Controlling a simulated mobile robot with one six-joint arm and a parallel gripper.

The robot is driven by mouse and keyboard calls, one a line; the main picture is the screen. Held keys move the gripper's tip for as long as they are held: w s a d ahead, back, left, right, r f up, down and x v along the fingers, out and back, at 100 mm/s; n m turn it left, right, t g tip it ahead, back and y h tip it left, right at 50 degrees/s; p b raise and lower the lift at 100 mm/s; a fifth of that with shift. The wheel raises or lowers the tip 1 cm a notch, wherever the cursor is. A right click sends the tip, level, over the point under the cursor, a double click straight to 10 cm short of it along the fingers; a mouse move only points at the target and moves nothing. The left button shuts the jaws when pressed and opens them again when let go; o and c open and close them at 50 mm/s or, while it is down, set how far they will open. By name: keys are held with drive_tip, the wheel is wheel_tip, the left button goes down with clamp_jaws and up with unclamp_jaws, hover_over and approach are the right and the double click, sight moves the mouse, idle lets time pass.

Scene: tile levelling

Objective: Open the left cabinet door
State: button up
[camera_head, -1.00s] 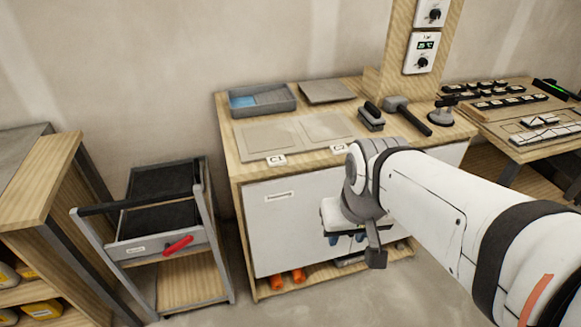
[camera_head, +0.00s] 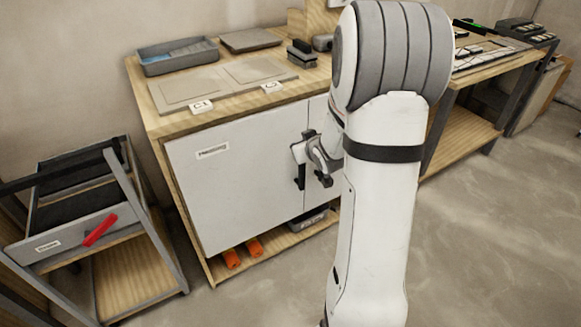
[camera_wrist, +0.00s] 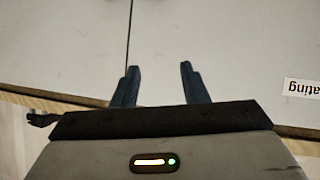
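The left cabinet door (camera_head: 235,185) is a white panel with a small label, and it looks closed. Its edge meets the right door (camera_head: 318,120) at a narrow seam, which also shows in the wrist view. My gripper (camera_wrist: 158,68) has its two dark fingers apart, with nothing visible gripped between the tips. In the head view my gripper (camera_head: 303,155) is at the door front close to the seam. Dark upright parts show there; I cannot tell handle from finger. In the wrist view the left door (camera_wrist: 240,50) fills the right side, its label upside down.
The wooden workbench (camera_head: 150,110) carries grey tiles, a grey tray (camera_head: 178,57) and tools. Orange cylinders (camera_head: 232,258) lie on the shelf below the doors. A metal cart (camera_head: 105,235) with a red handle stands at left. Open floor (camera_head: 480,240) lies at right.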

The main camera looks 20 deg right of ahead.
sight(304, 170)
drive_tip(key=w+d+f+t+y+b, duration=0.1)
drive_tip(key=d+f+t+y+b, duration=0.2)
drive_tip(key=f, duration=0.6)
drive_tip(key=d+f+t+y+b, duration=0.1)
drive_tip(key=d+f+t+b, duration=0.15)
drive_tip(key=f+b, duration=0.5)
drive_tip(key=w, duration=0.2)
drive_tip(key=w+a+f, duration=0.1)
drive_tip(key=w, duration=0.2)
drive_tip(key=w+a, duration=0.1)
drive_tip(key=w, duration=0.1)
drive_tip(key=shift+w+a+f, duration=0.1)
drive_tip(key=shift+w+f, duration=0.2)
drive_tip(key=shift+w, duration=0.05)
clamp_jaws()
